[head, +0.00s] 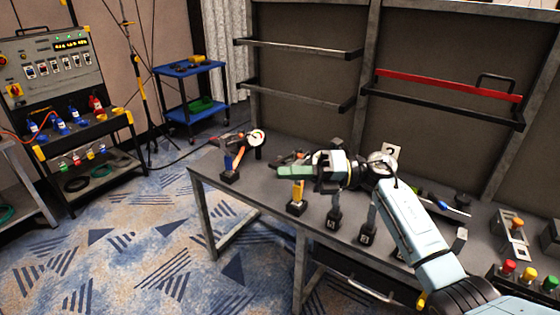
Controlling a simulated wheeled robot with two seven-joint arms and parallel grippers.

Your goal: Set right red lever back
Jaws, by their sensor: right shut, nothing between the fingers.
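A row of levers stands on the grey workbench (265,190). The left one (228,162) has an orange-red part and a blue part on a dark base. A yellow-handled lever (297,190) stands right of it. Two dark levers (335,213) and (367,232) with labelled bases stand further right; their upper ends are hidden behind my right gripper and arm. I cannot make out a red handle on them. My right gripper (282,170) is shut and empty, pointing left above the yellow-handled lever; contact cannot be told. My left gripper is out of view.
A round gauge (257,137) stands at the back left of the bench. Red, yellow and green buttons (526,274) are at the right. A rack behind holds a long red bar (450,86).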

